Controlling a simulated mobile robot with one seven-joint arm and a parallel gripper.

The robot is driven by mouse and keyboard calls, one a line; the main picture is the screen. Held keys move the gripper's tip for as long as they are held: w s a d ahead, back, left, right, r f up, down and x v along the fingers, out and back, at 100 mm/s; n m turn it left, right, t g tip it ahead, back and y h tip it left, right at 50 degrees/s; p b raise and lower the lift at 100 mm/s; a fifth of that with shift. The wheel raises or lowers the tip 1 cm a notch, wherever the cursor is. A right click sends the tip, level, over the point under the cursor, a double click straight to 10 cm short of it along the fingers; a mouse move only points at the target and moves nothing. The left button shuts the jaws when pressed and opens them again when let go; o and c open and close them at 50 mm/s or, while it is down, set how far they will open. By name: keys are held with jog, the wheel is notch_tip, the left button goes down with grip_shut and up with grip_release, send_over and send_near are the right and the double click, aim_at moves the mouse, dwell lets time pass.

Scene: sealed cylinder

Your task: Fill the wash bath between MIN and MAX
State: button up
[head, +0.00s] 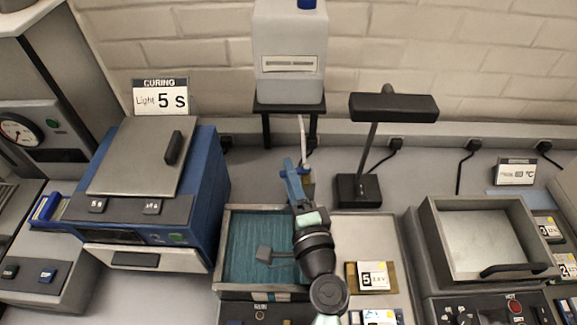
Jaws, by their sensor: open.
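The wash bath (221,245) is a grey-rimmed rectangular basin left of my arm. Blue-green streaked liquid or lining shows inside it; MIN and MAX marks cannot be read. A small grey block on a thin rod lies over its right half. A white canister (290,50) with a blue cap stands on a black stand behind the bath. A pale hose (302,130) hangs from beneath the canister. My gripper (293,170) is open at the bath's back right edge, near the hose's lower end. Its blue fingers and my arm hide the bath's right edge and whatever is between the fingers.
A blue-sided curing unit (215,185) stands left of the bath. A black lamp (393,106) stands behind right. A pale tray (355,228) with a "5" card is right of my arm. A grey open-topped hot unit (480,245) is further right. Bare counter shows behind the tray.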

jog(key=shift+w+a, duration=0.2)
jog(key=shift+w, duration=0.5)
jog(key=shift+c, duration=0.3)
grip_shut()
